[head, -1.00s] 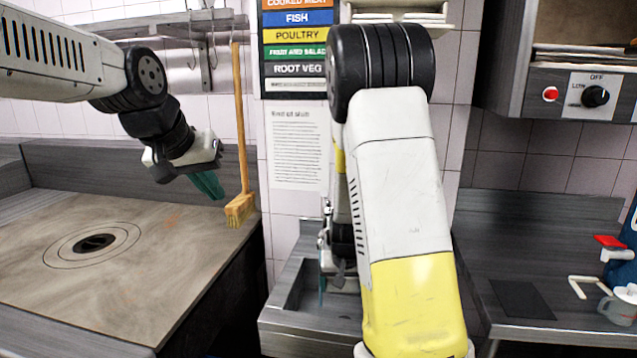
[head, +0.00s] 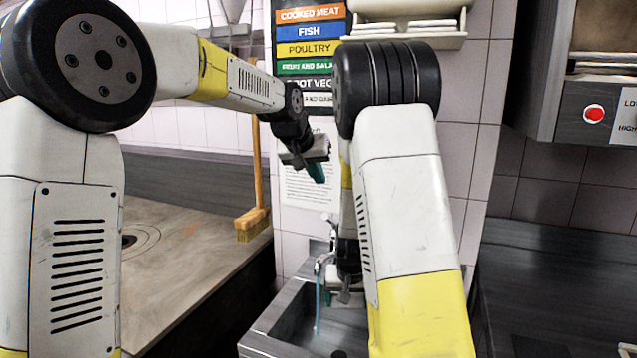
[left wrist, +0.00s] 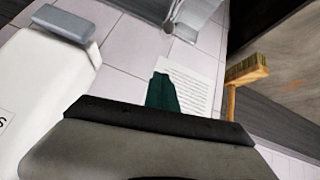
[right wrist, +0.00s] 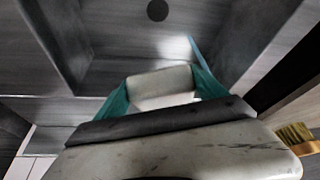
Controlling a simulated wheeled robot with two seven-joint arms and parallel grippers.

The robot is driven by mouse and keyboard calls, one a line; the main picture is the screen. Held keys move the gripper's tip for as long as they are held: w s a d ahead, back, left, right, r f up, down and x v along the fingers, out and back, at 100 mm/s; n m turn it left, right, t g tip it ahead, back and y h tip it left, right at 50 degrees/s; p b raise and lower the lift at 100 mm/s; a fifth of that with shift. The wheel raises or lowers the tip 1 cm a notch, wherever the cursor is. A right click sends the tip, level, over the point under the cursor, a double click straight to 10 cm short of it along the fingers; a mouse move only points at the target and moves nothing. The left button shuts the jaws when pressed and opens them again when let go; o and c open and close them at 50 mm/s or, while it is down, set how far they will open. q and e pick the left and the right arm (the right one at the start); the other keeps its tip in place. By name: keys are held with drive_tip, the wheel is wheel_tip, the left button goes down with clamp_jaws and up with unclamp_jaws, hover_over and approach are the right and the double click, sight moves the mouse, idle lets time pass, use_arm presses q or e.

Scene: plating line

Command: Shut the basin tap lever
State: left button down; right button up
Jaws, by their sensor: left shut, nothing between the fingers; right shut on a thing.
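The chrome basin tap (head: 324,262) stands at the back of the metal basin (head: 268,335), partly hidden by my right arm. A thin part, seemingly its lever (head: 331,218), sticks up from it. A blue water stream (head: 318,305) falls into the basin and also shows in the right wrist view (right wrist: 198,52). My left gripper (head: 317,173) is shut and empty, above and apart from the tap, in front of the wall notice; its green fingers show in the left wrist view (left wrist: 162,92). My right gripper is shut on a pale block-like thing (right wrist: 160,84) over the basin.
A wooden broom (head: 254,218) leans left of the notice (head: 303,188). The worktop with a round plate (head: 165,235) lies left of the basin. A dark counter (head: 550,280) is at the right. A shelf with dishes (head: 405,35) hangs above my right arm.

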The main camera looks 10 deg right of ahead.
use_arm(q)
hover_over(332, 225)
drive_tip(key=a, duration=0.2)
wheel_tip(332, 225, down, 6)
drive_tip(key=shift+s+a+f, duration=0.1)
drive_tip(key=shift+s+f, duration=0.2)
drive_tip(key=shift+f, duration=0.3)
drive_tip(key=shift+s+f, duration=0.3)
drive_tip(key=shift+f, duration=0.3)
drive_tip(key=shift+s+f, duration=0.2)
drive_tip(key=shift+f, duration=0.1)
